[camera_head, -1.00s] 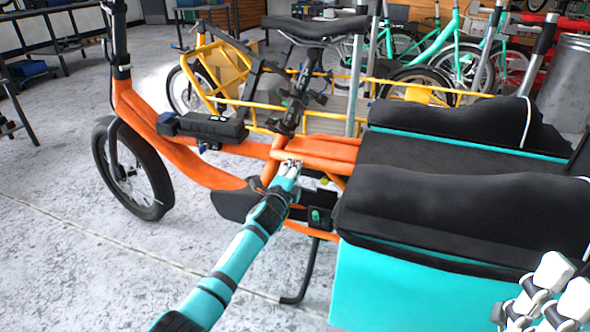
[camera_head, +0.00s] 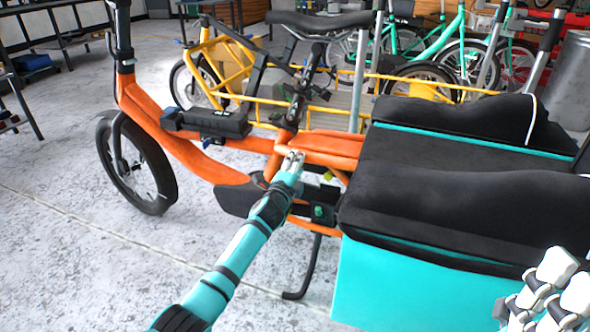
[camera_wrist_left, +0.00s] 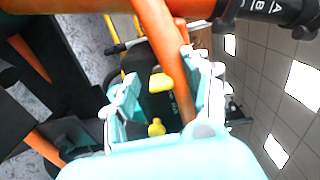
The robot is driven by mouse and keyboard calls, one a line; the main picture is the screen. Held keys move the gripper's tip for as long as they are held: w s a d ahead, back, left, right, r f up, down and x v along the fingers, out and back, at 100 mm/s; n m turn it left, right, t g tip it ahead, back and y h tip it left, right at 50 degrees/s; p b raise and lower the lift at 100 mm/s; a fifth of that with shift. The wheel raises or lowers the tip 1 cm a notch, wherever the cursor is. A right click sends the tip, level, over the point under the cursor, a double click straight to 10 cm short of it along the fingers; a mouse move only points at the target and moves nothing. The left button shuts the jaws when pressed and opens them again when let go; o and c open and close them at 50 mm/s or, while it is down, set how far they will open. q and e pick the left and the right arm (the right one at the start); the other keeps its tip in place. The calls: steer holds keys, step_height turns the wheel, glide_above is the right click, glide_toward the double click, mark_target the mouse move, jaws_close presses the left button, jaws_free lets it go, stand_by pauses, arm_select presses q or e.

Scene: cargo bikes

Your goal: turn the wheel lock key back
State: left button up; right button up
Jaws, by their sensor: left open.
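An orange cargo bike (camera_head: 184,156) stands across the head view, its front wheel at left. My left gripper (camera_head: 293,158) is beside the frame below the black saddle, at the seat tube's foot. In the left wrist view my left gripper (camera_wrist_left: 166,98) is open, its fingers spread on both sides of an orange tube (camera_wrist_left: 172,58). Two small yellow parts, an upper one (camera_wrist_left: 160,82) and a lower one (camera_wrist_left: 157,128), show between the fingers. I cannot tell whether either is the wheel lock key. My right gripper (camera_head: 545,295) is at the lower right, its fingertips unclear.
A black and turquoise cargo box (camera_head: 425,280) fills the bike's right side. A yellow cargo bike (camera_head: 230,68) and green bikes (camera_head: 440,40) stand behind. The grey floor (camera_head: 70,260) at left is clear.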

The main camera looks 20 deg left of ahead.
arm_select(q)
steer(key=s, duration=1.2)
steer(key=shift+a, duration=0.25)
